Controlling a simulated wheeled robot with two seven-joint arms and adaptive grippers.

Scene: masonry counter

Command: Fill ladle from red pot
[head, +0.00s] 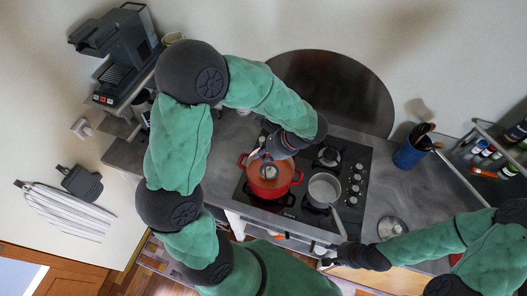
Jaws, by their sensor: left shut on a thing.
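The red pot (296,178) stands on the left side of the black hob and holds orange-red liquid. My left gripper (265,154) reaches over its back rim and is shut on the ladle (268,171), whose round bowl shows inside the pot. Whether the bowl has liquid in it is too small to tell. A grey saucepan (324,187) stands to the right of the red pot, its handle pointing to the front right. My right gripper (330,260) is at the counter's front edge near the end of that handle. Its fingers are too small to read.
The black hob (352,205) has knobs along its right side. A round lid (391,228) lies on the grey counter to the right. A blue utensil crock (407,155) and a bottle rack (490,155) stand farther right. A coffee machine (118,55) is at upper left.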

